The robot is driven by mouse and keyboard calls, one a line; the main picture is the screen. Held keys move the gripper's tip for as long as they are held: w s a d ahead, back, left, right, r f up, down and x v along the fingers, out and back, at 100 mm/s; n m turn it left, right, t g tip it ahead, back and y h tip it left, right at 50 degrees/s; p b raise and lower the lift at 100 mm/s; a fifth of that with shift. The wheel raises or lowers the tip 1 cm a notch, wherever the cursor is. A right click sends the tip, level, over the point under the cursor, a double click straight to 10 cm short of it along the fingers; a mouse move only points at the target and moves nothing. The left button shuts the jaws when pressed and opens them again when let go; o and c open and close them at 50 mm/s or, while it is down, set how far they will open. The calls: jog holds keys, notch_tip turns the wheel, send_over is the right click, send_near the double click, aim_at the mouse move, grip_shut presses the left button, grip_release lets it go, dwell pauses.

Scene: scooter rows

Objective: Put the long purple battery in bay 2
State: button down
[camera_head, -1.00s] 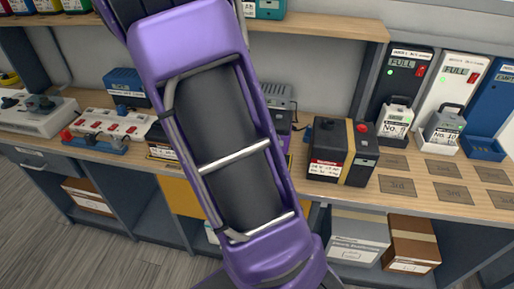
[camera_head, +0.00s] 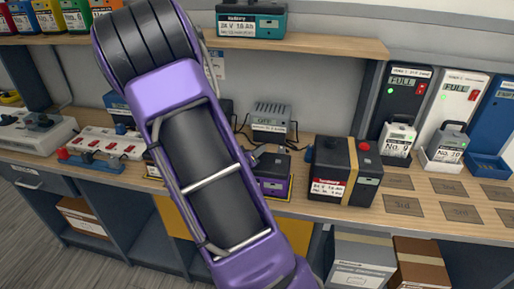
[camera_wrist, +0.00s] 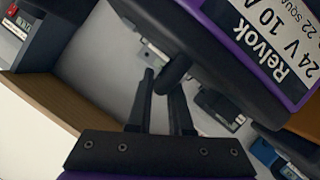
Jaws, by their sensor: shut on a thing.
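The purple battery (camera_wrist: 270,50) fills the upper right of the wrist view, with a white label reading "Relvok 24 V 10". My gripper (camera_wrist: 165,80) is shut on its black handle (camera_wrist: 174,75). My gripper does not show clearly in the head view, where my purple arm covers the middle. A black and purple battery (camera_head: 273,178) shows at the bench beside my arm; I cannot tell whether it is the held one. Black (camera_head: 405,90), white (camera_head: 455,95) and blue (camera_head: 500,115) units stand at the right. I cannot read which bay is number 2.
A grey charger (camera_head: 270,120) stands behind my arm. Left are red-switch strips (camera_head: 105,142). A shelf (camera_head: 310,47) overhangs the back; a teal battery (camera_head: 250,20) is on it.

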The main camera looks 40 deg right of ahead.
jog(key=shift+r, duration=0.15)
jog(key=c, duration=1.3)
grip_release()
jog(key=shift+f, duration=0.25)
jog(key=o, duration=0.5)
jog(key=shift+r, duration=0.25)
jog(key=p+v, duration=0.2)
jog(key=v, duration=1)
jog(key=shift+f, duration=0.15)
